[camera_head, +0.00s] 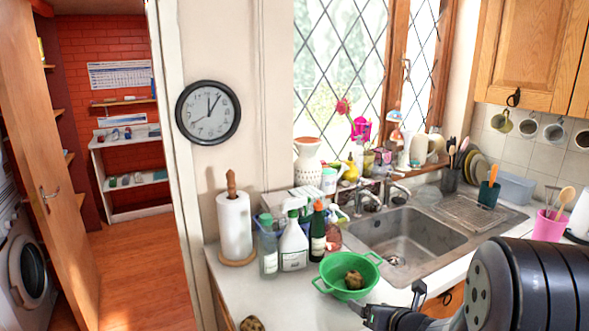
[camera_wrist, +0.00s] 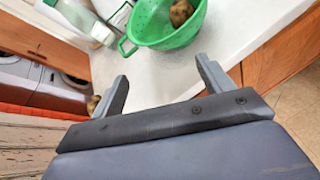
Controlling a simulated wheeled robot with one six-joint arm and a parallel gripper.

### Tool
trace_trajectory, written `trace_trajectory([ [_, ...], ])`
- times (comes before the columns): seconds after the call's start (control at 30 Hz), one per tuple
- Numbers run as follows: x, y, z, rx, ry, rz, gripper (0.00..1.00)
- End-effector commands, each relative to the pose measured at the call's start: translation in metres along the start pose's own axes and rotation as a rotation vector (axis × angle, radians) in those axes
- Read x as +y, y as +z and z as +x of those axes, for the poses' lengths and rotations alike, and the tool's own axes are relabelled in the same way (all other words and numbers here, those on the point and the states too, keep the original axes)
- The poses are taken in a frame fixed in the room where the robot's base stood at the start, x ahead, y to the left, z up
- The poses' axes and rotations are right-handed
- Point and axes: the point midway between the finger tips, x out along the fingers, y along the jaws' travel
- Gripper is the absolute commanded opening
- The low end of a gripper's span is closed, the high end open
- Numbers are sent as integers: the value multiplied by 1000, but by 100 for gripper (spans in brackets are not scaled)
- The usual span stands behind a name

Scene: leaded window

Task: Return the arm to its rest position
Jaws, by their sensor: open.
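My gripper (camera_head: 394,300) is at the front edge of the counter, just right of and in front of the green colander (camera_head: 338,272). In the wrist view my gripper (camera_wrist: 163,70) is open, with only bare white counter between its fingers. A brown potato-like item (camera_head: 354,279) lies in the colander, apart from the fingers. My dark arm reaches in from the lower right and hides part of the counter front.
A second brown item (camera_head: 251,323) sits at the counter's front left. Bottles (camera_head: 293,246) and a paper towel roll (camera_head: 234,226) stand behind the colander. The sink (camera_head: 405,240) lies behind my arm. A pink cup (camera_head: 549,226) stands at right.

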Motion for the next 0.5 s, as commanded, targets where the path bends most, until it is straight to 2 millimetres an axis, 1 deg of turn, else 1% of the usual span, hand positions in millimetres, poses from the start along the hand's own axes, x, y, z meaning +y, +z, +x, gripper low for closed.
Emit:
trace_trajectory([
  [0.2,5,-2,3,2,-5,4,76],
  [0.5,5,-2,3,2,-6,5,76],
])
